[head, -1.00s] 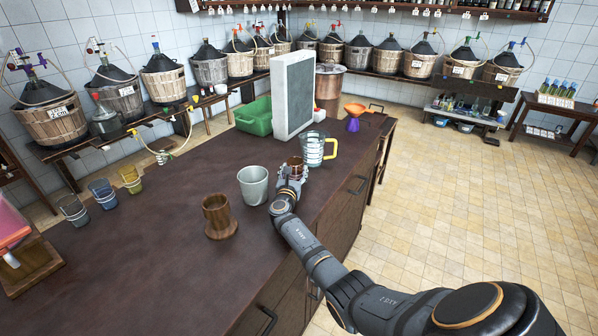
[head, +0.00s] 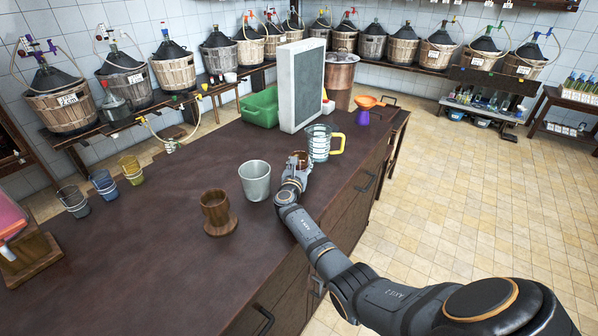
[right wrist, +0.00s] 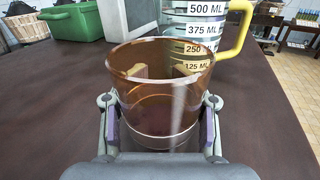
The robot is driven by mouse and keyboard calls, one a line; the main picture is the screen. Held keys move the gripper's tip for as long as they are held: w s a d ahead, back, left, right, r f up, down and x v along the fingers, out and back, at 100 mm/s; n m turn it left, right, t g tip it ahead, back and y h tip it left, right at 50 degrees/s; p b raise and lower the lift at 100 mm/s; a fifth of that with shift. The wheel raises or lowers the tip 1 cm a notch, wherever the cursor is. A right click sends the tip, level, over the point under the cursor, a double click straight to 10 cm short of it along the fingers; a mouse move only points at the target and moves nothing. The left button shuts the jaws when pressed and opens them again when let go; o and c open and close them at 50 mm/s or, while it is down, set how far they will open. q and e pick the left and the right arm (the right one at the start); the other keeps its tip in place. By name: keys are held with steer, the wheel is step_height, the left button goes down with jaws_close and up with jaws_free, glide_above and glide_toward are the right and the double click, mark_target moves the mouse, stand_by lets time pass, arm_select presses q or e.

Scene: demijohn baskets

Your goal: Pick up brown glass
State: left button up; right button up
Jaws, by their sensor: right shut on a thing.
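The brown glass (right wrist: 158,100) is see-through and upright in the right wrist view, between the two fingers of my right gripper (right wrist: 160,128). The gripper is shut on it, one finger on each side. In the head view the brown glass (head: 299,158) shows small at the end of my right arm, with the right gripper (head: 295,172) partly covering it. I cannot tell whether its base touches the counter. My left gripper is not in view.
A clear measuring jug (head: 320,143) with a yellow handle stands just behind the glass. A grey-white cup (head: 255,181) and a wooden cup (head: 216,212) stand to the left. A grey upright slab (head: 302,85) and green bin (head: 260,106) stand farther back on the counter (head: 150,240).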

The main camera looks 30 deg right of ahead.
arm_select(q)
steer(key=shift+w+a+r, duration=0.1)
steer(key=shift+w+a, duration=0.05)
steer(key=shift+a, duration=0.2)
arm_select(e)
jaws_close()
stand_by(0.3)
steer(key=shift+r, duration=0.15)
arm_select(q)
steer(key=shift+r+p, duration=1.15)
steer(key=shift+p, duration=0.05)
arm_select(e)
step_height(320, 180, up, 10)
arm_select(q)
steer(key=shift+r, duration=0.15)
